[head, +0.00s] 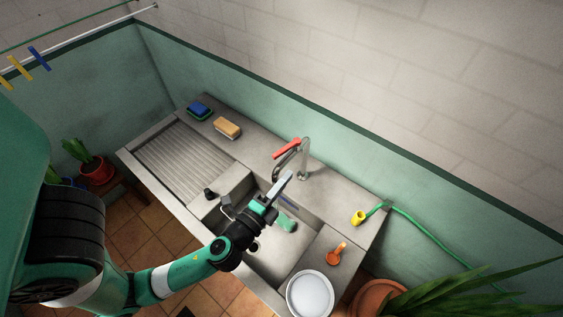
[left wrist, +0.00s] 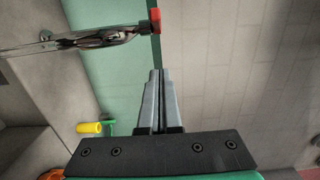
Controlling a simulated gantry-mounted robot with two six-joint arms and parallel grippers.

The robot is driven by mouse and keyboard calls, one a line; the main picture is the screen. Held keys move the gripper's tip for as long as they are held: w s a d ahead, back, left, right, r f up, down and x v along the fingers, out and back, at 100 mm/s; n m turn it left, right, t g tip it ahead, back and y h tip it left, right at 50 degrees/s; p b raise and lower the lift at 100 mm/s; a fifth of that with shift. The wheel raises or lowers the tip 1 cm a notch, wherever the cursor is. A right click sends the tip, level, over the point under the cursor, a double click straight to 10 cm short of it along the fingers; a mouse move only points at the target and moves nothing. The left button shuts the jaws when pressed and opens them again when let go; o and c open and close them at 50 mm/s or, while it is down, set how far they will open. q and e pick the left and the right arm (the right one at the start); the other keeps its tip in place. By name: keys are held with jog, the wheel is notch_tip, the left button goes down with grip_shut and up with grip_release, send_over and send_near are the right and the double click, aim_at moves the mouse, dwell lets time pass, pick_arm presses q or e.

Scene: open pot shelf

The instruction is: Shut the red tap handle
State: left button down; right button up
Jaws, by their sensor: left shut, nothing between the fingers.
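The grey metal tap (head: 304,162) stands at the back edge of the stone sink. Its red handle (head: 287,148) sticks out to the left at the top. In the left wrist view the tap (left wrist: 95,38) lies sideways, with the red handle (left wrist: 154,21) beyond my fingertips, and a gap shows between them. My left gripper (head: 287,177) is shut and empty, in front of the tap and over the basin. Its closed fingers also show in the left wrist view (left wrist: 160,74). My right gripper is in neither view.
A ribbed drainboard (head: 187,147) lies left of the basin. A blue sponge (head: 199,109) and a tan brush (head: 227,127) lie behind it. A yellow hose nozzle (head: 359,217), an orange item (head: 336,254) and a white plate (head: 310,294) are at right. The wall stands close behind the tap.

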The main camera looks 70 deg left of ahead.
aim_at(286, 148)
pick_arm(q)
jog(key=a, duration=0.2)
jog(key=a+p, duration=0.1)
jog(key=w+a+p, duration=0.1)
jog(key=a, duration=0.1)
jog(key=shift+a, duration=0.3)
